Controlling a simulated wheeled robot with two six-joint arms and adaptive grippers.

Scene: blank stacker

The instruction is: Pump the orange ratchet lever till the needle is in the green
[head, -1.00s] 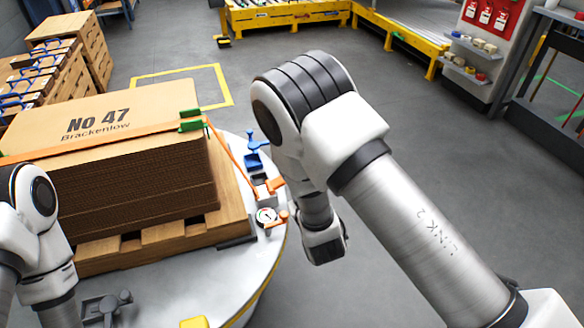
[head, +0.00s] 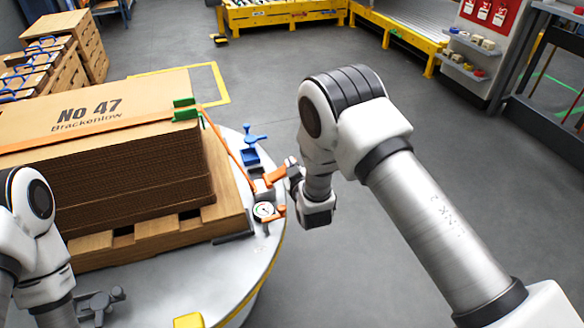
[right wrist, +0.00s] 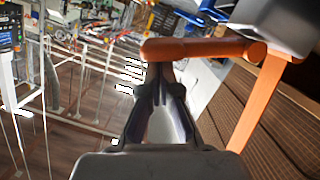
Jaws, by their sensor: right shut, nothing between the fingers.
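The orange ratchet lever (head: 275,175) sticks out at the right side of the pallet load. In the right wrist view it is a thick orange bar (right wrist: 195,49) across the top. My right gripper (head: 290,170) is shut and empty, at the lever's outer end. In the right wrist view its closed fingertips (right wrist: 160,72) are at the bar; I cannot tell whether they touch it. A round white gauge (head: 264,210) sits just in front of the lever; its needle is too small to read.
An orange strap (head: 222,140) runs over the cardboard stack (head: 120,165) to the ratchet; it also shows in the right wrist view (right wrist: 258,105). The stack is on a wooden pallet (head: 160,238) on a round grey table (head: 205,275). A blue fitting (head: 250,155) stands behind the lever. The floor at right is clear.

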